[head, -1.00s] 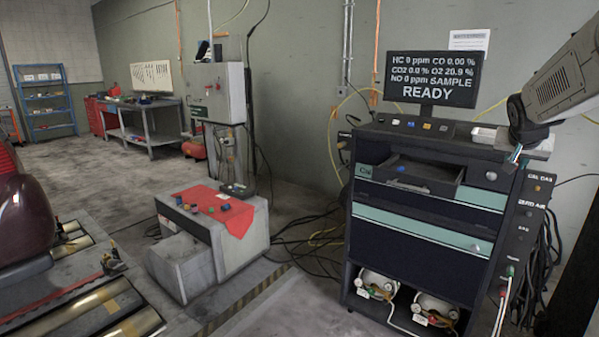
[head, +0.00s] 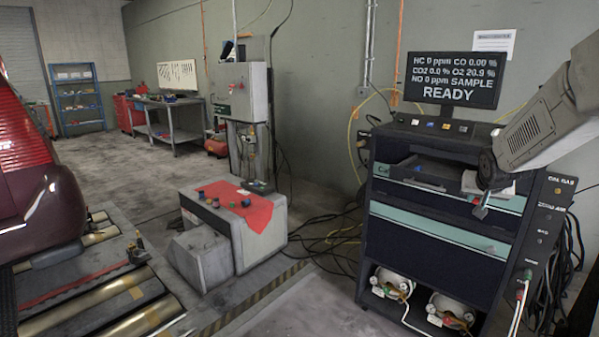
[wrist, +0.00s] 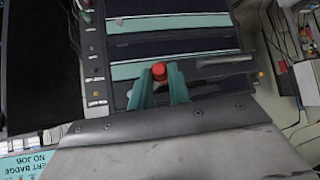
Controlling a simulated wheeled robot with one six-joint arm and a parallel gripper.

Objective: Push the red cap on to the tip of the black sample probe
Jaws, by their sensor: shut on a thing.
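The red cap (wrist: 159,71) sits between the teal fingertips of my gripper (wrist: 159,88), which is shut on it in the wrist view. In the head view my gripper (head: 480,211) is at the right, in front of the upper part of the dark analyser cabinet (head: 440,240). I cannot pick out the black sample probe for certain in either view.
The cabinet has an open top drawer (head: 425,172) and a READY screen (head: 455,80). A grey box (head: 255,245) with a red cloth (head: 262,217) and several coloured caps stands left of it. Cables lie between them. A dark red car (head: 40,180) is at far left.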

